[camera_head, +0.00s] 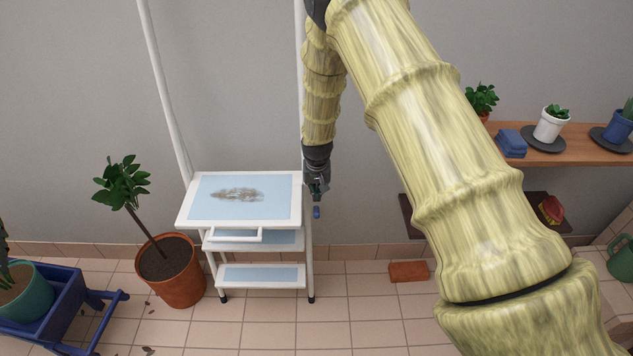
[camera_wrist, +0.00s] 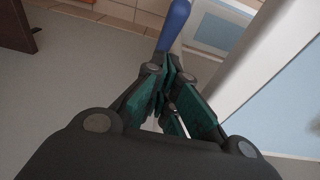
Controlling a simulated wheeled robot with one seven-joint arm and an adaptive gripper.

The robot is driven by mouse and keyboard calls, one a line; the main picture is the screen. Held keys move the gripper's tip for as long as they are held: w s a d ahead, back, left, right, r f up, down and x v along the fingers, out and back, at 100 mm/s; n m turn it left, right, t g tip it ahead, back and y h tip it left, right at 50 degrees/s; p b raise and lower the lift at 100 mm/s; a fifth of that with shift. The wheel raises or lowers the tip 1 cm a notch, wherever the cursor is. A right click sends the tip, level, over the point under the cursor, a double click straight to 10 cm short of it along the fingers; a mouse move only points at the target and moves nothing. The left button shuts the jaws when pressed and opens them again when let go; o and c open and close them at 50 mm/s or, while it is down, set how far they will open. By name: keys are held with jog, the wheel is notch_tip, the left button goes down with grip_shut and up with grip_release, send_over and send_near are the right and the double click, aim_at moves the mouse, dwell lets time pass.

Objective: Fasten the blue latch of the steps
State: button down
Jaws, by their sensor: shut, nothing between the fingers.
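The white steps (camera_head: 184,218) with light blue treads stand in the middle-left of the head view, and their white frame also shows in the wrist view (camera_wrist: 240,75). The blue latch (camera_head: 316,212) is on the right side of the steps, a little below the top platform. In the wrist view the latch (camera_wrist: 175,22) stands just beyond my fingertips, its lower part hidden behind them. My gripper (camera_head: 317,192) is shut and empty beside the top platform's right edge, just above the latch. Whether the fingertips touch the latch I cannot tell.
A potted plant (camera_head: 170,272) stands left of the steps, and a blue cart (camera_head: 45,312) is further left. A wooden shelf (camera_head: 585,150) with pots is at right. A brick (camera_head: 408,271) lies on the tiled floor. The wall is close behind the steps.

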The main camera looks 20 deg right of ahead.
aim_at(316, 212)
jog(key=shift+s+a+f, duration=0.25)
jog(key=shift+s+f, duration=0.55)
jog(key=shift+f, duration=0.3)
